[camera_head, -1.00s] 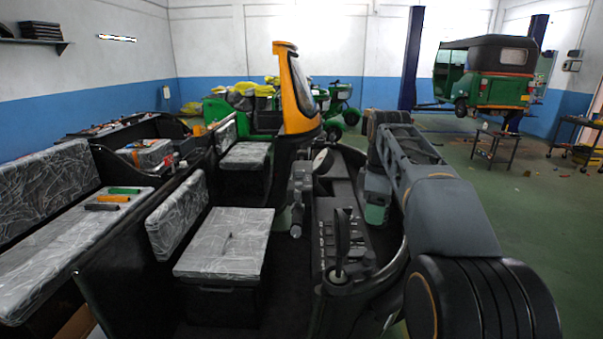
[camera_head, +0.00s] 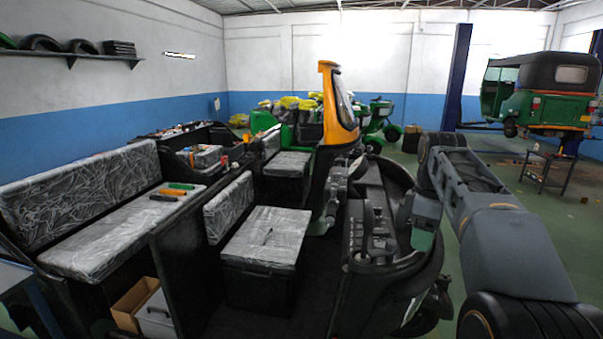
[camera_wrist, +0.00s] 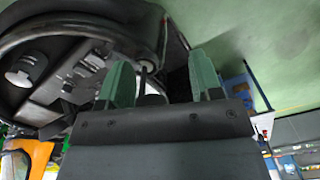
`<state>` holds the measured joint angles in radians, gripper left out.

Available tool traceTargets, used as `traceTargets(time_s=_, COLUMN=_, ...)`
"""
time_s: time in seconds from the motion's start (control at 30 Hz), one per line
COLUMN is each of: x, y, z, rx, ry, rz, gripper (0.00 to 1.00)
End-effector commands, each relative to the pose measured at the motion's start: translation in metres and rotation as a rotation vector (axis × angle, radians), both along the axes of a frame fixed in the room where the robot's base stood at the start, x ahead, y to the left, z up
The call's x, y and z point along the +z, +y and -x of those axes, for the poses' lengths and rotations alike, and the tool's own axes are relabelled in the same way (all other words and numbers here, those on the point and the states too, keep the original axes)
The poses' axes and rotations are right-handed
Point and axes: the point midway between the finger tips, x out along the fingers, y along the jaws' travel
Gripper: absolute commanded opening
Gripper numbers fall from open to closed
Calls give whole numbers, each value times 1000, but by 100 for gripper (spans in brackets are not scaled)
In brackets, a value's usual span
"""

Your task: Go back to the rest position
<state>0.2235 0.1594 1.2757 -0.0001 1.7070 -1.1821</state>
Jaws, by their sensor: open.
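My gripper (camera_wrist: 160,80) shows in the wrist view with its two green fingers spread apart and nothing held between them. A dark rod and dark vehicle parts lie beyond the fingers. In the head view my arm reaches from the lower right over the right side of an opened-up rickshaw (camera_head: 268,238). I cannot make out the fingertips clearly there. The rickshaw has an orange front pillar (camera_head: 336,105) and a black console (camera_head: 370,225) beside my arm.
Plastic-wrapped seats, a bench (camera_head: 125,232) with orange and green tools, and a cardboard box (camera_head: 133,303) are at left. A wall shelf (camera_head: 70,55) holds tyres. A green rickshaw (camera_head: 540,95) stands by a blue lift post (camera_head: 457,75). Green floor (camera_head: 560,235) is open at right.

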Motion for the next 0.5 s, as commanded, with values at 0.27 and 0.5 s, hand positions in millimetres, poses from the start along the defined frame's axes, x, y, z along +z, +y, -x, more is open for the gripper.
traceTargets(time_s=0.27, x=-11, y=-9, z=-12, rx=-216, ry=-61, rz=7, gripper=59)
traceTargets(time_s=0.5, x=-51, y=-5, z=-10, rx=-472, ry=-93, rz=-1, gripper=59)
